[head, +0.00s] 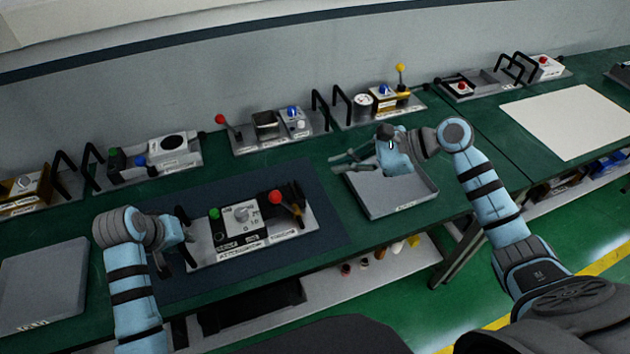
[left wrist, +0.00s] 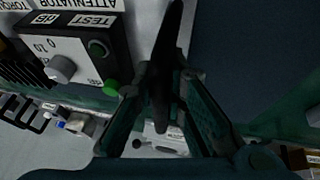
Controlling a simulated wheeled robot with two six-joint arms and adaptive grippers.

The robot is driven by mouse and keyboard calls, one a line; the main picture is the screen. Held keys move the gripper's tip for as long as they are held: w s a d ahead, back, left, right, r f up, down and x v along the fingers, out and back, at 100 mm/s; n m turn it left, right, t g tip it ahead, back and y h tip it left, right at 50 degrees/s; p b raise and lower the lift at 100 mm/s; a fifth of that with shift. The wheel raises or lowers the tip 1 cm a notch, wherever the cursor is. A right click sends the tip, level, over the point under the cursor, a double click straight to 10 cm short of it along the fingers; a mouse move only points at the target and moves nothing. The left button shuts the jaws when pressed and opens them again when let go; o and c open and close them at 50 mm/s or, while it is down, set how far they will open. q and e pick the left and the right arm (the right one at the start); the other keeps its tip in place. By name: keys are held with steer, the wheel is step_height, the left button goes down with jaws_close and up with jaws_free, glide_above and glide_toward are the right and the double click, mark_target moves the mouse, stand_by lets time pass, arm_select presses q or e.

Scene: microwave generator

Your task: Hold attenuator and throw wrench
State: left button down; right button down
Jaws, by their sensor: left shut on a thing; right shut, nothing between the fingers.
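The attenuator unit (head: 228,238) lies on a dark blue mat, with a grey knob, a green button and a red-balled lever (head: 275,198). Its labelled panel also shows in the left wrist view (left wrist: 70,45). My left gripper (head: 186,243) is at the unit's left end, shut on a black handle (left wrist: 165,75), which runs between the fingers in the left wrist view. My right gripper (head: 352,161) is shut and empty, over the back left of a grey tray, apart from the attenuator. I cannot make out a separate wrench; a dark part (head: 294,192) stands behind the lever.
The grey tray (head: 408,205) stands right of the mat (head: 330,225). A grey plate (head: 45,283) lies at the far left. Several instrument modules line the wall, one with a red-balled lever (head: 222,121). A pale sheet (head: 568,120) lies on the right bench.

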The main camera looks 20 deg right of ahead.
arm_select(q)
steer(key=c, duration=1.6)
jaws_free()
steer(key=shift+w, duration=0.1)
steer(key=shift+o, duration=0.2)
steer(key=shift+r, duration=0.1)
